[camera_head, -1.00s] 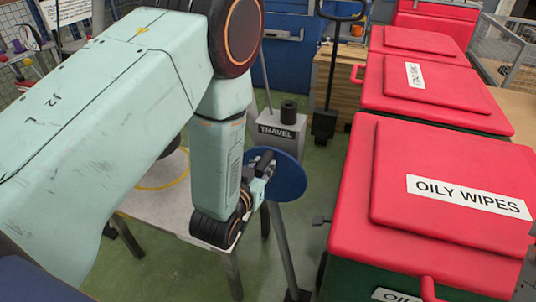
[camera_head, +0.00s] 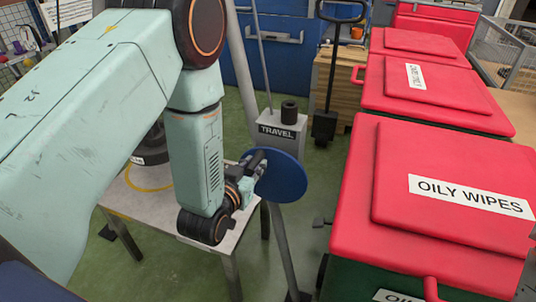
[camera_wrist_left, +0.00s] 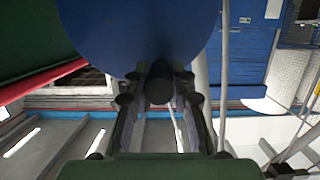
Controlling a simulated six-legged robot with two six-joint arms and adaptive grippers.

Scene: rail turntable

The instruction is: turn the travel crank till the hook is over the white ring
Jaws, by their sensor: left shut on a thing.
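The travel crank is a blue disc (camera_head: 283,178) on a grey post, beside a grey box labelled TRAVEL (camera_head: 283,132). My left gripper (camera_head: 254,162) is at the left edge of the disc, shut on the crank's dark handle. In the left wrist view the handle (camera_wrist_left: 158,89) sits between the two fingers, with the blue disc (camera_wrist_left: 140,35) just beyond. The hook and the white ring cannot be made out in these views. My right gripper is not in view.
A pale table (camera_head: 190,240) with a yellow ring marking (camera_head: 150,188) and a dark round object (camera_head: 152,150) stands behind my left arm. Red-lidded bins (camera_head: 450,190) line the right side, close to the crank. Green floor shows between them.

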